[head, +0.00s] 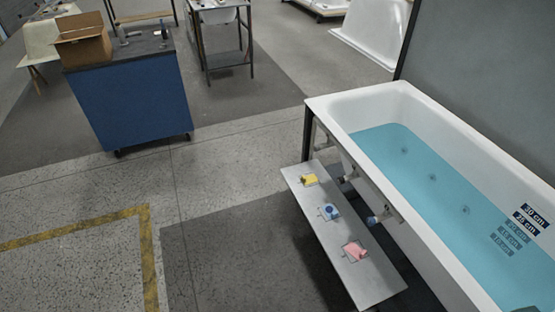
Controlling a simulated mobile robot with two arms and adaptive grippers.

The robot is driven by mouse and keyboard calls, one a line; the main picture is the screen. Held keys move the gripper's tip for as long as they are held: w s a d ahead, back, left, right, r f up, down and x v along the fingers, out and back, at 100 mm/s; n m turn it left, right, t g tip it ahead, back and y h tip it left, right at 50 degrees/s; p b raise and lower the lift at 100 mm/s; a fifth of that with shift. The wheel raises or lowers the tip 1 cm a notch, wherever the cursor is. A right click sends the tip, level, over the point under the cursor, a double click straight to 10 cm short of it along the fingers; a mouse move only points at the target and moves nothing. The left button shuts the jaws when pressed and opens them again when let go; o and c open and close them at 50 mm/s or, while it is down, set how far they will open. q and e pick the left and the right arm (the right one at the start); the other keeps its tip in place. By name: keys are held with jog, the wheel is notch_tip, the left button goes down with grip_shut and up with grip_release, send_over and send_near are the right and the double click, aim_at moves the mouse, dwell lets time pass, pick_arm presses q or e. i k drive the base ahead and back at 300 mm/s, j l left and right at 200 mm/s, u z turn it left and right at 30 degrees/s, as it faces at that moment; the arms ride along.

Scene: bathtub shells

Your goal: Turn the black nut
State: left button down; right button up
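A white bathtub (320,102) filled with blue water (400,160) stands at the right. Small pipe-like fittings stick out from its near side, one higher (351,176) and one lower (379,218). They are too small to tell whether either carries the black nut, and I cannot make out a black nut elsewhere. Neither of my grippers is in view.
A narrow grey shelf (375,283) along the tub holds a yellow item (309,179), a blue item (330,211) and a pink item (354,250). A blue cabinet (135,108) bears a cardboard box (84,42). The floor left of the shelf is clear.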

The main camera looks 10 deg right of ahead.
aim_at(341, 180)
jog(key=i+j+u, duration=0.2)
jog(key=i, duration=0.5)
jog(key=i+u, duration=0.15)
jog(key=i, duration=0.55)
jog(key=i+j+z, duration=0.1)
jog(key=i+z, duration=0.35)
jog(key=i+j+z, duration=0.2)
jog(key=z, duration=0.25)
jog(key=i+j+z, duration=0.3)
jog(key=z, duration=0.15)
